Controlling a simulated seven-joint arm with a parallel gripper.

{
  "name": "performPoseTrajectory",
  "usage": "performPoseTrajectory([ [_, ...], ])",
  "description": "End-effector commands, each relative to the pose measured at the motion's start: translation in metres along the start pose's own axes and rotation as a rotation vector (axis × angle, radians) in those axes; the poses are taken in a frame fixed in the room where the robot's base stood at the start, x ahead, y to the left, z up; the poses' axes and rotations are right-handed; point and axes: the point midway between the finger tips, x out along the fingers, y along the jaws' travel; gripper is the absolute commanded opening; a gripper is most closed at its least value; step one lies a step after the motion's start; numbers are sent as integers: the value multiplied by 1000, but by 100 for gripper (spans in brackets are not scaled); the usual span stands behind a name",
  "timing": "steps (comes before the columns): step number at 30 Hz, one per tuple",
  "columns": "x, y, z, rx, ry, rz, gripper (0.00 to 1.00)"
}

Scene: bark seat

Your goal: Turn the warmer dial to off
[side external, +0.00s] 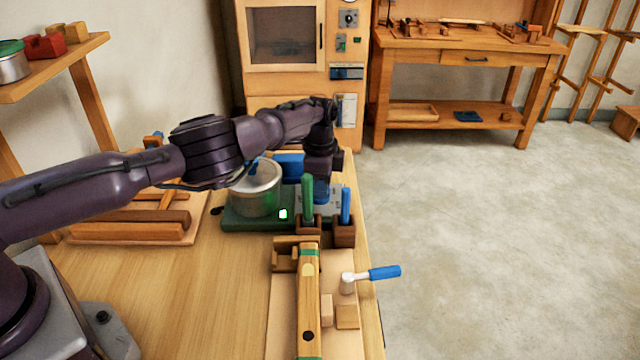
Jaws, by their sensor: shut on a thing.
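The warmer (236,222) has a dark green base with a lit green lamp (283,214) on its front. A metal pot (255,192) stands on it. A grey plate with markings (302,203) lies at the warmer's right end. My gripper (321,192) points down over this plate. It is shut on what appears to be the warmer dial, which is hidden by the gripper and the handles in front. The dial's setting cannot be read.
A green-handled tool (307,190) and a blue-handled tool (346,205) stand upright in wooden holders close in front of my gripper. A wooden clamp fixture (308,300) with a blue-handled crank (384,272) lies nearer. A blue box (289,165) sits behind. The left-front tabletop is clear.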

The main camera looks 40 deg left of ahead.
Motion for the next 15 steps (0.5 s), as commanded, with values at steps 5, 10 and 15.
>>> performPoseTrajectory([
  [5, -2, 0, 0, -97, -1, 1, 0],
  [10, -2, 0, 0, -154, -1, 1, 0],
  [15, -2, 0, 0, -180, -1, 1, 0],
])
